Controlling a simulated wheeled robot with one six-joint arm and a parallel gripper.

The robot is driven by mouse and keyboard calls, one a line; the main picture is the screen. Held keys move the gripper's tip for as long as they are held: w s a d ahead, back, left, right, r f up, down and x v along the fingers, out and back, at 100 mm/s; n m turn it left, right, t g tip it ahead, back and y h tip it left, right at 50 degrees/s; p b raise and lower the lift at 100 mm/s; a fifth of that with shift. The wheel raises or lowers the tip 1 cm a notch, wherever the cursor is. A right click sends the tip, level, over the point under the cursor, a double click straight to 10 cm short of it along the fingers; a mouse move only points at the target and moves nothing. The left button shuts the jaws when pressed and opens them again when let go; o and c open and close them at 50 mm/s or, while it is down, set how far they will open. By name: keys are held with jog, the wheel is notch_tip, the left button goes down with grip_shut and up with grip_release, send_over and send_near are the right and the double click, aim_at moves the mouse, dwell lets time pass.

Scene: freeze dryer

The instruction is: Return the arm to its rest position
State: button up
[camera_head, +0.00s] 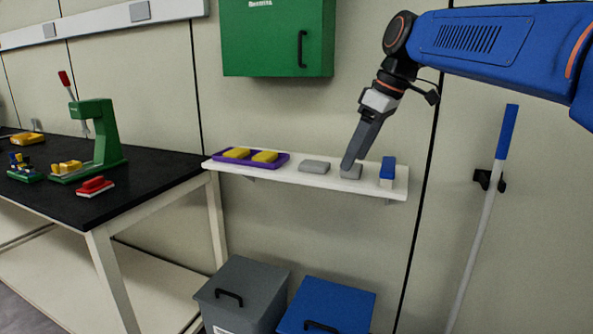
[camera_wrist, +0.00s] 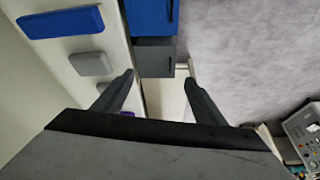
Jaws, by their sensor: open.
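My gripper (camera_head: 349,164) points down at the end of my blue arm, in front of the wall shelf (camera_head: 225,167) in the head view. Its fingertips overlap a grey block (camera_head: 351,173) there; I cannot tell the gap between them. In the wrist view the two fingers of my gripper (camera_wrist: 160,80) are spread apart with nothing between them. A grey block (camera_wrist: 90,64) and a blue-topped item (camera_wrist: 60,22) lie beside the left finger. The wrist view looks past the shelf edge down to the floor.
The shelf also bears a purple tray (camera_head: 280,165) with yellow pieces, another grey block (camera_head: 314,167) and a blue-and-white item (camera_head: 387,172). A green cabinet (camera_head: 275,40) hangs above. A grey bin (camera_head: 245,285) and blue bin (camera_head: 330,300) stand below. A black-topped table (camera_head: 140,185) is left.

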jog(key=s+d+f+m+t+h, duration=0.1)
jog(key=s+d+f+m, duration=0.3)
jog(key=s+f, duration=0.5)
jog(key=s+d+f+m+h, duration=0.1)
jog(key=s+d+f+m, duration=0.2)
jog(key=s+d+f, duration=0.3)
jog(key=s+d+f+m+t+h, duration=0.1)
jog(key=s+d+f+m, duration=0.3)
jog(key=s+f, duration=0.8)
jog(key=shift+d+f+m+t+h, duration=0.3)
jog(key=shift+d+f, duration=0.25)
jog(key=shift+f, duration=0.15)
jog(key=shift+c, duration=0.6)
